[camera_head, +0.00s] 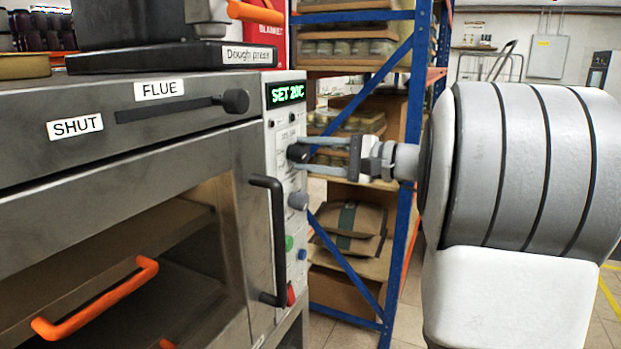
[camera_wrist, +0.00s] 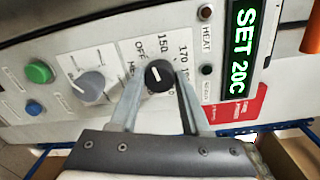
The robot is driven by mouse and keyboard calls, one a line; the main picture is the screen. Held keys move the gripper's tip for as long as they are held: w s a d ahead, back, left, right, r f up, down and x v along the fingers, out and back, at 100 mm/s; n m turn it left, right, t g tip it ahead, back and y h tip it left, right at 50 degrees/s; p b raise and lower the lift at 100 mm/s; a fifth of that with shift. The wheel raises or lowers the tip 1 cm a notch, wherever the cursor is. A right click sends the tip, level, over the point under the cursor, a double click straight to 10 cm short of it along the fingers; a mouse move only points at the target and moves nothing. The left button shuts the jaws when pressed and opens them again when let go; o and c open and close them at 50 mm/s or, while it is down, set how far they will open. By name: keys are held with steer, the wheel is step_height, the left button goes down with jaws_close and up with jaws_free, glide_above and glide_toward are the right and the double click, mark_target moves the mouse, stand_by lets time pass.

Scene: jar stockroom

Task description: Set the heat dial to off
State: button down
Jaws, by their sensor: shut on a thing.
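The heat dial is a small black knob on the oven's light control panel; it shows in the head view (camera_head: 295,153) and in the wrist view (camera_wrist: 159,76). A white mark on its face points toward the upper part of the printed scale, near OFF and 150; I cannot tell exactly which. My gripper (camera_head: 304,154) reaches in from the right, and its two fingers are shut on the dial's sides, as the wrist view (camera_wrist: 160,82) shows. The green display (camera_head: 287,94) above reads SET 20C; it is also at the wrist view's right (camera_wrist: 241,45).
Below the dial are a grey knob (camera_head: 298,201), a green button (camera_head: 289,243) and a blue button (camera_head: 303,255). A black door handle (camera_head: 277,240) stands out just left of the panel. A blue-framed shelf (camera_head: 399,215) with jars and sacks is behind my gripper.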

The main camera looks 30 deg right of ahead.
steer(key=n+b, duration=0.1)
steer(key=b, duration=0.1)
steer(key=n+b, duration=0.2)
steer(key=shift+f+b, duration=0.25)
steer(key=shift+b, duration=0.1)
steer(key=shift+r+n+b, duration=0.1)
steer(key=shift+n+b, duration=0.55)
steer(key=shift+n, duration=0.05)
steer(key=shift+r, duration=0.15)
steer(key=shift+c, duration=1.8)
jaws_free()
steer(key=p+v, duration=0.2)
steer(key=v, duration=1.5)
steer(key=shift+s, duration=0.2)
